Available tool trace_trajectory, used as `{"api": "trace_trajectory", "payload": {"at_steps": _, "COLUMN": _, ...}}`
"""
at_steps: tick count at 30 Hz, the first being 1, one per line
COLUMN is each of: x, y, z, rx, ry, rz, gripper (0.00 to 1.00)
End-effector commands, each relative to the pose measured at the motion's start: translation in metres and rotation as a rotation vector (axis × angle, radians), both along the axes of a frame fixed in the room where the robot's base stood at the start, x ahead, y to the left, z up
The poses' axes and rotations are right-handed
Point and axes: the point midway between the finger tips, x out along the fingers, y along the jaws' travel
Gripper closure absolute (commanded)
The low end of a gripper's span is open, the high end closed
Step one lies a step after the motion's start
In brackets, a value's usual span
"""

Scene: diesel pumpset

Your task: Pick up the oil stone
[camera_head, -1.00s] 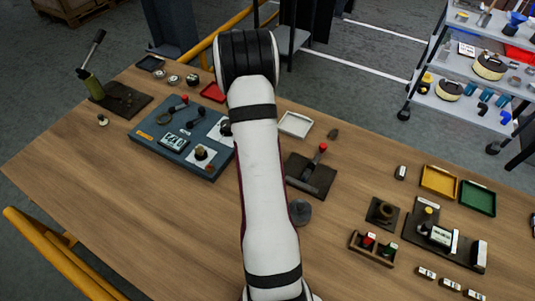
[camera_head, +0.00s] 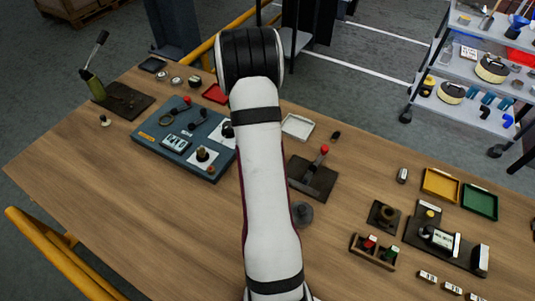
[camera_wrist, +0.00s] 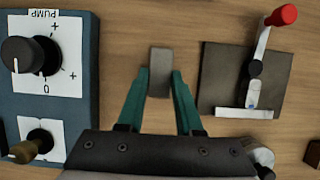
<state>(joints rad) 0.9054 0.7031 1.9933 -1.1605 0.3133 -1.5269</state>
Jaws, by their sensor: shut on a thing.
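The oil stone, a small grey rectangular block (camera_wrist: 160,66), stands out between the fingertips in the wrist view. My gripper (camera_wrist: 159,84) has teal fingers, shut on the block from its left and right sides. The lower end of the block lies between the fingers. Brown wood shows all around it; I cannot tell whether it touches the table or hangs just above it. In the head view my arm hides the gripper and the block.
The blue panel (camera_head: 153,141) with a PUMP knob (camera_wrist: 30,60) is left of my gripper. A dark plate (camera_wrist: 215,90) with a red-tipped lever (camera_wrist: 258,65) is close on the right. A white tray (camera_head: 297,126) lies behind. The table's front left (camera_head: 130,210) is clear.

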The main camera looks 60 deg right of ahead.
Motion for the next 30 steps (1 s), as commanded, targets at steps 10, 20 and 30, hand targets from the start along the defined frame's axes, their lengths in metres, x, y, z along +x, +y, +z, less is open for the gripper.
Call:
{"api": "trace_trajectory", "payload": {"at_steps": 10, "x": -0.05, "y": -0.001, "z": 0.055, "rx": -0.002, "ry": -0.001, "rz": -0.006, "gripper": 1.0}}
{"api": "trace_trajectory", "payload": {"at_steps": 20, "x": -0.111, "y": -0.001, "z": 0.092, "rx": -0.002, "ry": -0.001, "rz": -0.006, "gripper": 1.0}}
{"api": "trace_trajectory", "payload": {"at_steps": 30, "x": -0.117, "y": 0.0, "z": 0.095, "rx": 0.0, "ry": 0.0, "rz": 0.0, "gripper": 1.0}}
